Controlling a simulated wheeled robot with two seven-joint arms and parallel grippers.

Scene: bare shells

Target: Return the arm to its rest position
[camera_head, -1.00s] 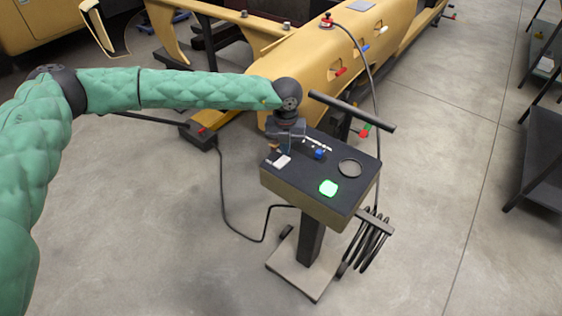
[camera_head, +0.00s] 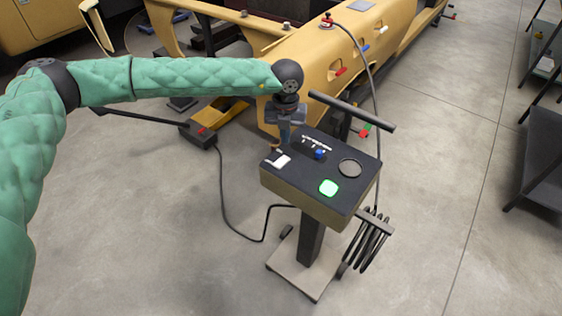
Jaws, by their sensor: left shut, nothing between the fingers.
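My left arm, in a green quilted sleeve, comes in from the left and reaches over a machine console (camera_head: 318,212). My left gripper (camera_head: 283,143) points down above the far left part of the console's dark top. It is shut and empty. A white switch (camera_head: 281,161) lies on the top just below the gripper. The fingertips are small and partly hard to make out. My right gripper is not in view.
A black handle bar (camera_head: 352,111) rises behind the console. A yellow car shell (camera_head: 340,50) stands behind it. Cables (camera_head: 225,205) run over the floor and up to the shell. Dark shelves (camera_head: 543,150) stand at right. The grey floor (camera_head: 140,240) at left is clear.

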